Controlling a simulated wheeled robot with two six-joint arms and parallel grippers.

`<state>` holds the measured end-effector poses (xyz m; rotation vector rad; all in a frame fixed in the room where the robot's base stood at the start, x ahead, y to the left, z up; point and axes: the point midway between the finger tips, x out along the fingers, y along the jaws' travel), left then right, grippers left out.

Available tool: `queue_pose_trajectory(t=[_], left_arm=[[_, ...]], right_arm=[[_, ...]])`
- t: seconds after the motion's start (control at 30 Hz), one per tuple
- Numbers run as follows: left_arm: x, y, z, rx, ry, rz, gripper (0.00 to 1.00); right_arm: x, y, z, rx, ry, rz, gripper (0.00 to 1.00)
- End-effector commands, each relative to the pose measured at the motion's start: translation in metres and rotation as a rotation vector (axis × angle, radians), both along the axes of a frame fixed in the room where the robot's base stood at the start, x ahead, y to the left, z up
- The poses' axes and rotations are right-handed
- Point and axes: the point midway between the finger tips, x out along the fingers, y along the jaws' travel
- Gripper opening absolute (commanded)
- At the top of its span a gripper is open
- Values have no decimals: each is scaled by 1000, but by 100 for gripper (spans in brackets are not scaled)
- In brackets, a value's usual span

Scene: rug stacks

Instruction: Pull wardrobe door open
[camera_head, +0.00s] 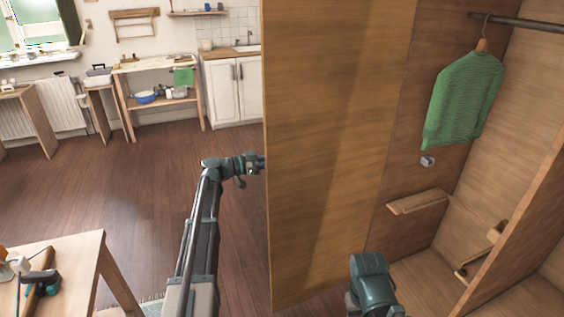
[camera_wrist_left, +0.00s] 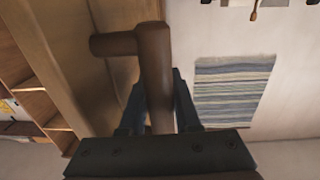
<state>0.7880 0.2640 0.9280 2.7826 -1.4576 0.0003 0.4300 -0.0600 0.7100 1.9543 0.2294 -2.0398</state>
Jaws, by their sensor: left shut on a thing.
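The wardrobe door (camera_head: 330,150) is a tall wooden panel that stands swung open, with the inside of the wardrobe (camera_head: 425,225) showing to its right. My left arm reaches up to the door's left edge in the head view; its gripper is hidden behind the door there. In the left wrist view my left gripper (camera_wrist_left: 159,97) is shut on the brown door handle (camera_wrist_left: 152,48), a round bar with a side post reaching to the door. My right arm shows in part at the bottom, in front of the wardrobe opening; its fingers are out of view.
A green sweater (camera_head: 463,100) hangs from the rail (camera_head: 525,22) in the wardrobe. A small shelf (camera_head: 418,202) is below it. A wooden table (camera_head: 75,250) with tools stands at the lower left. The floor (camera_head: 130,180) left of the door is clear. A striped rug (camera_wrist_left: 234,92) shows in the wrist view.

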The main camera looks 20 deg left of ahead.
Motion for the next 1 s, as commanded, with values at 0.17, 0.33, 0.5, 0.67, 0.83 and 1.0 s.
queue_pose_trajectory(t=[0.17,0.33,0.5,0.67,0.83,1.0], left_arm=[[-1,-1,0,1,1,-1,43],[0,-1,0,1,1,0,43],[-2,3,0,1,1,1,43],[-15,22,0,1,1,3,43],[-37,53,0,1,1,4,43],[-56,82,0,1,1,3,43]], right_arm=[[0,0,0,0,0,0,50],[0,0,0,0,0,0,50],[0,0,0,0,0,0,50],[0,0,0,0,0,0,50],[0,0,0,0,0,0,50],[0,0,0,0,0,0,50]])
